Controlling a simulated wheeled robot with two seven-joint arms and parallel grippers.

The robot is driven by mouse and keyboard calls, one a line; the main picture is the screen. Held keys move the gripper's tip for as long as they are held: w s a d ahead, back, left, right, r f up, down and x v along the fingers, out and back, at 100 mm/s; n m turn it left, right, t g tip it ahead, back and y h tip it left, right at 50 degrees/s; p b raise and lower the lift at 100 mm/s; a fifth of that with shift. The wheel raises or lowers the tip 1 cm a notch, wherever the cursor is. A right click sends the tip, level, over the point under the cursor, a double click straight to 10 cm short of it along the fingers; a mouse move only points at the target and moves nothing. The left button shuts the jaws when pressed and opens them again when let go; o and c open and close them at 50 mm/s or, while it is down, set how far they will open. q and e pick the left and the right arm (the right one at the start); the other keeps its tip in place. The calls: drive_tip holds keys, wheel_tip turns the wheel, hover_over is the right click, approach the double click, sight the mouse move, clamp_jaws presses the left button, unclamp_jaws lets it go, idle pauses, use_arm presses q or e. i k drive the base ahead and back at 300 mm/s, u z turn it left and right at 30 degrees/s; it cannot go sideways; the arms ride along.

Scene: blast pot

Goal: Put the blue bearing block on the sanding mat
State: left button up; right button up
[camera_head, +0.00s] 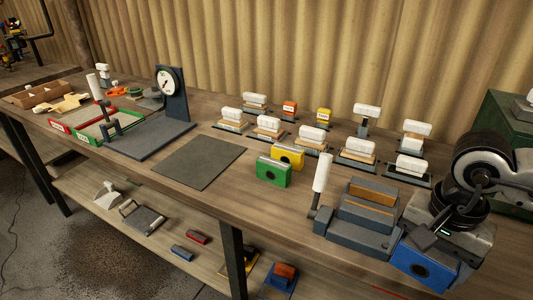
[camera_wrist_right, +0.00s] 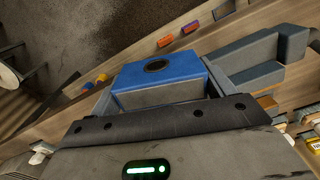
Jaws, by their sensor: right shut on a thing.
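The blue bearing block (camera_head: 424,264) is at the lower right in the head view, at the front edge of the bench. My right gripper (camera_head: 438,250) is shut on it; the block also fills the middle of the right wrist view (camera_wrist_right: 160,77), with its dark round hole showing. I cannot tell whether the block touches the bench. The sanding mat, which I take to be the flat dark grey sheet (camera_head: 199,162), lies bare in the middle of the bench, left of the green block. My left gripper is not in view.
A green block (camera_head: 273,172) and a yellow block (camera_head: 288,156) stand right of the mat. A grey vise with a white upright handle (camera_head: 321,173) is between them and my right gripper. A dial gauge stand (camera_head: 172,95) is behind the mat. Several white-topped pieces line the back.

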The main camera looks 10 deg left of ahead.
sight(201, 158)
drive_tip(key=k, duration=0.65)
drive_tip(key=u, duration=0.85)
drive_tip(key=i, duration=0.85)
drive_tip(key=u, duration=0.6)
drive_tip(key=i, duration=1.05)
drive_tip(key=z, duration=0.35)
